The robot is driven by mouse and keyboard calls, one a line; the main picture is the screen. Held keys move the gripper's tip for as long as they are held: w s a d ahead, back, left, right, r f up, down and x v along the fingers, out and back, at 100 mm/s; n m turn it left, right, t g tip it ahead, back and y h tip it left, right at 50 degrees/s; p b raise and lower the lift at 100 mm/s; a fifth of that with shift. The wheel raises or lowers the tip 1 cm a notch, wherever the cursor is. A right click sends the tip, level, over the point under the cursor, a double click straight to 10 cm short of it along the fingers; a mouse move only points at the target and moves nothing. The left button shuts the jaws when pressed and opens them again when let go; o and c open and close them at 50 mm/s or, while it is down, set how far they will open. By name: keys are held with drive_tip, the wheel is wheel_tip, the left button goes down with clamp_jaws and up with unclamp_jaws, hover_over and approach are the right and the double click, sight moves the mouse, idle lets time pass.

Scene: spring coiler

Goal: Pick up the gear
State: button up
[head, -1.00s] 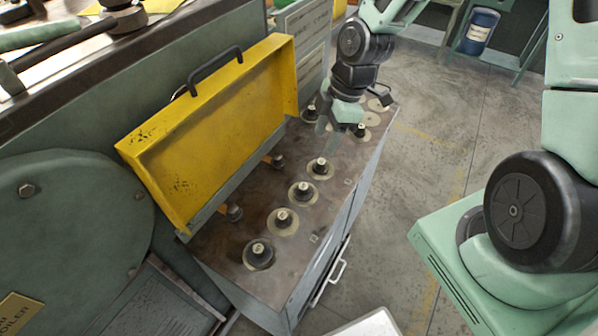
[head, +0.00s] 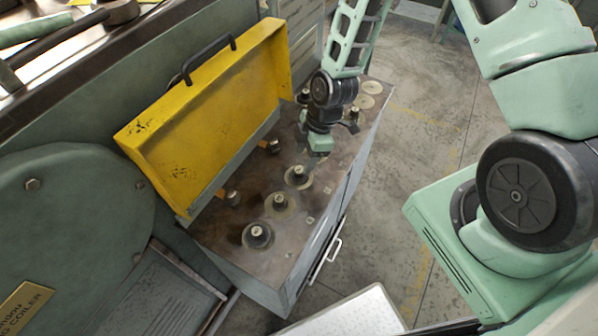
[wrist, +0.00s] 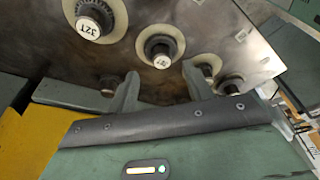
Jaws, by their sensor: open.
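Several dark round gears or hubs sit on pale discs along the cabinet top. In the head view the nearest gear (head: 257,236) is at the front, then a second gear (head: 279,203) and a third gear (head: 298,176) behind it. I cannot tell which one the task means. My gripper (head: 318,155) is open above the row, just behind the third gear, and hides what is under it. In the wrist view its two fingers (wrist: 163,88) are apart with nothing held. A toothed gear (wrist: 92,20) marked "JZT" and another gear (wrist: 160,51) lie beyond the fingertips.
A yellow cover (head: 215,110) with a black handle stands open along the cabinet's (head: 225,245) left side. Short posts (head: 233,198) stand near its hinge edge. A large green machine housing (head: 70,230) is at left. The floor (head: 430,120) to the right is open.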

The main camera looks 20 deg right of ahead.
sight(300, 169)
drive_tip(key=shift+p+x, duration=1.3)
drive_tip(key=shift+x, duration=1.25)
drive_tip(key=shift+s, duration=0.15)
clamp_jaws()
